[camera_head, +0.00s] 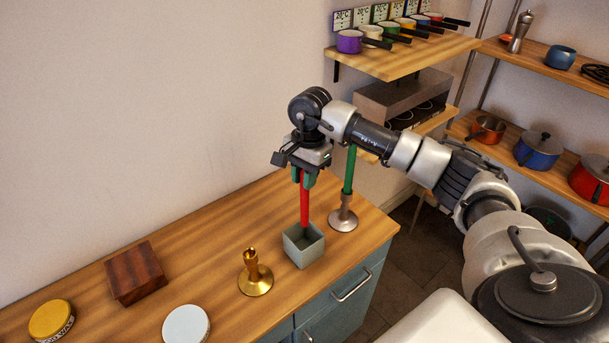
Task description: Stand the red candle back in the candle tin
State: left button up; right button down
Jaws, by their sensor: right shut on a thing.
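The red candle (305,208) is upright in my right gripper (304,180), which is shut on its upper part. Its lower end reaches into the opening of the square grey-green candle tin (304,250) on the wooden counter. I cannot tell whether the candle touches the tin's floor, as the near wall hides the inside. My left gripper is not in view.
A silver candlestick (343,218) with a green candle (349,172) stands just right of the tin. An empty brass candlestick (255,275) stands to its left. A wooden box (135,273), a yellow-lidded tin (51,318) and a white round lid (186,325) lie further left.

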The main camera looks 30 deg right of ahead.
aim_at(304, 203)
jog(key=shift+f+b, duration=2.6)
jog(key=shift+f, duration=0.75)
jog(key=shift+f+b, duration=1.05)
jog(key=c, duration=0.9)
grip_release()
notch_tip(304, 203, up, 11)
jog(key=d+b, duration=0.1)
jog(key=b, duration=0.1)
jog(key=shift+w, duration=0.2)
